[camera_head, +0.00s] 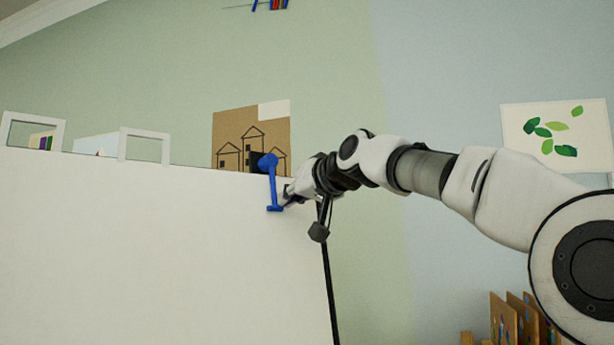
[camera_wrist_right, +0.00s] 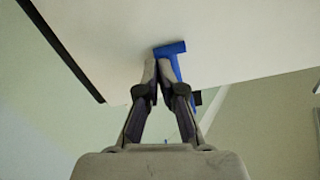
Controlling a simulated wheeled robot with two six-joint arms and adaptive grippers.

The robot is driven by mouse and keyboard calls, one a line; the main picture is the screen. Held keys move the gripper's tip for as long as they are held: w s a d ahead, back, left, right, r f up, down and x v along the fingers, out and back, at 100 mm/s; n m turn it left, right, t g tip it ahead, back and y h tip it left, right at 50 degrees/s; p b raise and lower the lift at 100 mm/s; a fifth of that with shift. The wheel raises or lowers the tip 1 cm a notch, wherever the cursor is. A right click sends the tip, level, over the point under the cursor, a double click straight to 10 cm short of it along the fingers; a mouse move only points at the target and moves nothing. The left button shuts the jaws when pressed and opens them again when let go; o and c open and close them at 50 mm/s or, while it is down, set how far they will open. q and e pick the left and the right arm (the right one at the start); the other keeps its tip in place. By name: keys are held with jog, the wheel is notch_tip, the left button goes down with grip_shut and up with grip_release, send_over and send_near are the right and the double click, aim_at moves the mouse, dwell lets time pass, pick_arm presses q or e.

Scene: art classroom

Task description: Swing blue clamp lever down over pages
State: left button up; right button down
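The blue clamp lever (camera_head: 272,188) hangs from its pivot at the top edge of the large white pages (camera_head: 150,255), its arm pointing down across their front near the right side. My right gripper (camera_head: 286,199) is at the lever's lower end, on its right. In the right wrist view the fingers (camera_wrist_right: 158,68) come together at the tips, with the lever's blue crosspiece (camera_wrist_right: 171,48) just beyond them. The lever's arm runs along the outside of the right finger, so the gripper looks shut beside it; contact is hard to judge. My left gripper is not in view.
A dark easel leg (camera_head: 328,270) with a knob (camera_head: 318,232) stands below my right wrist. A brown house drawing (camera_head: 232,135) and a leaf picture (camera_head: 553,135) are on the wall behind. White frames (camera_head: 145,131) show above the pages' top edge.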

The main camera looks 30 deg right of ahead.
jog(key=s, duration=0.1)
jog(key=s+b, duration=0.1)
jog(key=s+a+b, duration=0.1)
jog(key=shift+r, duration=0.35)
jog(key=shift+s+d+b, duration=0.2)
jog(key=shift+s+b, duration=0.05)
jog(key=shift+b, duration=0.35)
jog(key=b+v, duration=0.3)
jog(key=v, duration=0.1)
jog(key=shift+d+r+b, duration=0.2)
jog(key=shift+d+b, duration=0.05)
jog(key=shift+b, duration=0.1)
jog(key=shift+s+a, duration=0.1)
